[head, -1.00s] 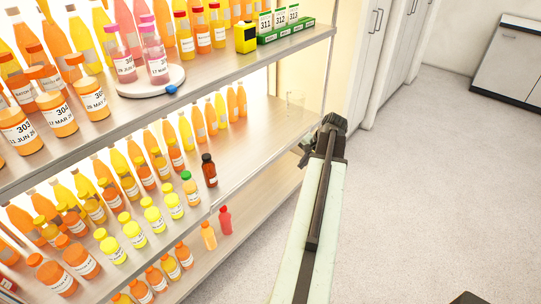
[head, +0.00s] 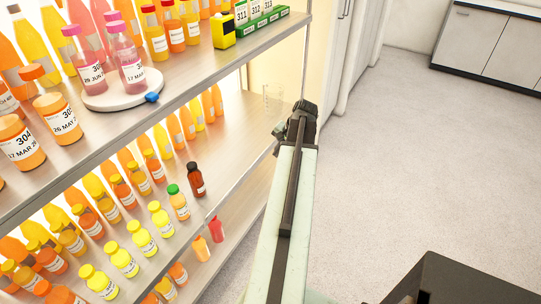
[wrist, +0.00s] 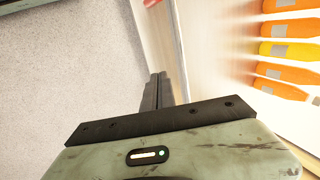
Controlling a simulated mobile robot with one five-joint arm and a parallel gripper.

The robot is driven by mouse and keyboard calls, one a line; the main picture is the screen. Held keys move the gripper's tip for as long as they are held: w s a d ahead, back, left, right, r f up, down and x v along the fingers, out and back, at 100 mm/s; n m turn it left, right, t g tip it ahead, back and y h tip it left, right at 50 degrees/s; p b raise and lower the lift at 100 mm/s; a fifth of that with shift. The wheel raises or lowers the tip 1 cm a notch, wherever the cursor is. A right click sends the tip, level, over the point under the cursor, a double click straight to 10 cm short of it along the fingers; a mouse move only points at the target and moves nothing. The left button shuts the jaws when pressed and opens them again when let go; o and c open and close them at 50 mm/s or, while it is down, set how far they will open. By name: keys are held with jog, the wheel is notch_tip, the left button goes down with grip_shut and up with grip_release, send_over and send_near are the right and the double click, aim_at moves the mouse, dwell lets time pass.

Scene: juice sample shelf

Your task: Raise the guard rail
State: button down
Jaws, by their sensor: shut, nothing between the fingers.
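The shelf unit fills the left of the head view. A metal strip (head: 235,185) runs along the front edge of its middle shelf; I cannot tell whether this is the guard rail, and no separate rail stands out. My gripper (head: 303,110) is at the end of my outstretched arm, in front of the right end of the middle shelf. In the wrist view, my gripper's dark fingers (wrist: 158,80) are together and empty, beside the shelf's pale edge. Whether they touch it I cannot tell.
Juice bottles crowd the shelves; a brown bottle (head: 196,180) and a green-capped bottle (head: 178,202) stand near the middle shelf's front. A turntable (head: 122,92) with a blue knob (head: 152,97) and a yellow block (head: 223,30) are above. Open floor (head: 400,150) lies right.

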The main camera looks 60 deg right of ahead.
jog(key=w+f+b, duration=0.5)
jog(key=w+f, duration=0.2)
dwell(0.3)
